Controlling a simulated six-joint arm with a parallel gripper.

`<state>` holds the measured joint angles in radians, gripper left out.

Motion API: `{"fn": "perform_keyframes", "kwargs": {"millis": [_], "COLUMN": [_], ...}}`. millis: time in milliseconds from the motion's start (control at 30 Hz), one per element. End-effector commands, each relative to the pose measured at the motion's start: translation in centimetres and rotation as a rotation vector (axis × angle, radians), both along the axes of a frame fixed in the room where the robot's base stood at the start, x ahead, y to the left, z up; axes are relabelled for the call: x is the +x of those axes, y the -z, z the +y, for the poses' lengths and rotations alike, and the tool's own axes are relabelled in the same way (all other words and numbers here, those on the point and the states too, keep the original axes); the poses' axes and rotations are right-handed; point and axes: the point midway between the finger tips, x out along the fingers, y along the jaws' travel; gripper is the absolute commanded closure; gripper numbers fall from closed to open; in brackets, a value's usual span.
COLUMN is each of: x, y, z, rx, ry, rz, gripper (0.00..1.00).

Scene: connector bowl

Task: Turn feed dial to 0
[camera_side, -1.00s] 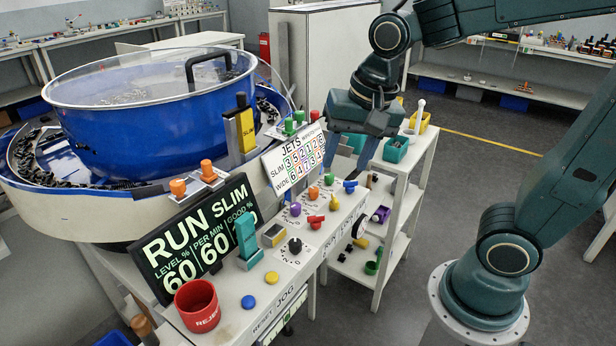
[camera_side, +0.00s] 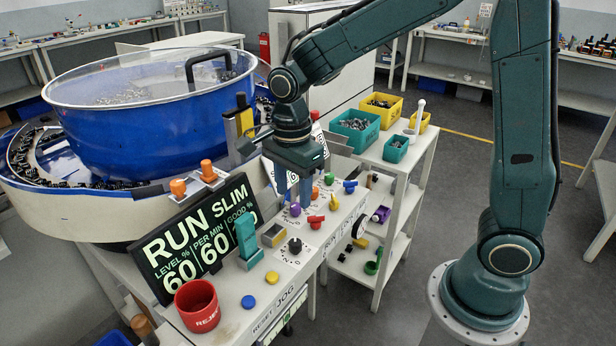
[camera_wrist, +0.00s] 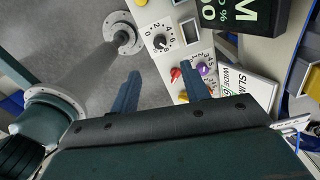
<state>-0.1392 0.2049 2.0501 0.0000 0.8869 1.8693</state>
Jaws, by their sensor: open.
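A black dial knob (camera_side: 294,245) stands on the white panel, with a printed number scale around it. It shows in the wrist view (camera_wrist: 160,43), just beyond the gap between my fingers. A purple dial knob (camera_side: 295,209) with its own scale sits farther back on the panel; in the wrist view (camera_wrist: 203,68) it is right of my right finger. I cannot read which dial is labelled feed. My gripper (camera_side: 293,195) is open and empty, fingers pointing down above the panel near the purple knob. In the wrist view the finger gap (camera_wrist: 160,72) holds nothing.
A red lever (camera_side: 315,221) and a yellow one (camera_side: 333,201) stand close to the purple knob. A display (camera_side: 200,240), teal block (camera_side: 247,238) and red reject cup (camera_side: 197,306) line the panel's left side. The blue bowl (camera_side: 150,125) is behind.

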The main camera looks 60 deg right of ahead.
Motion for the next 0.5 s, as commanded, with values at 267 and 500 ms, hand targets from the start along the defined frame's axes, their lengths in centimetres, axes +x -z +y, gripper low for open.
{"fn": "perform_keyframes", "kwargs": {"millis": [267, 500], "x": [-0.1, -0.1], "y": [0.8, 3.3], "z": [0.0, 0.0], "rx": [-0.001, -0.001], "ry": [-0.002, -0.002], "rz": [0.002, 0.005], "gripper": [0.54, 0.54]}}
